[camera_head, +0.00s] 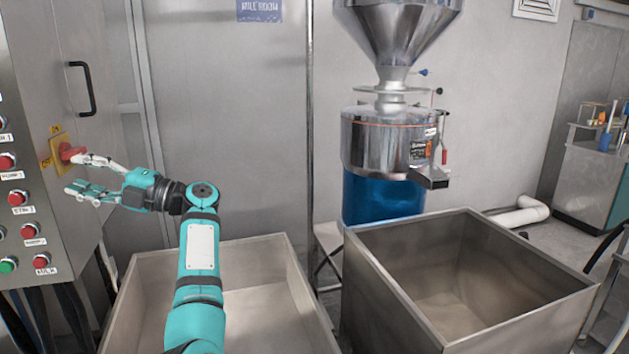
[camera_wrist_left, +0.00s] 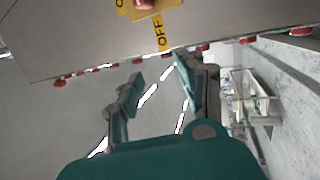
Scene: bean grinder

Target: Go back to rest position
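My left gripper (camera_head: 82,175) is open beside the control cabinet (camera_head: 40,100) at the left of the head view. Its upper finger is close to the red rotary switch (camera_head: 70,152) on its yellow plate; I cannot tell whether they touch. In the left wrist view, the gripper (camera_wrist_left: 152,80) has its two fingers apart with nothing between them. The switch's yellow plate (camera_wrist_left: 165,20) shows at the top edge there, beyond the fingertips, with an OFF label next to it. My right gripper is in neither view.
A steel bin (camera_head: 135,285) lies below my left arm. A second empty steel bin (camera_head: 385,290) stands to the right. The grinder (camera_head: 385,145) with its blue base and hopper stands behind it. Several push buttons (camera_head: 17,198) sit below the switch.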

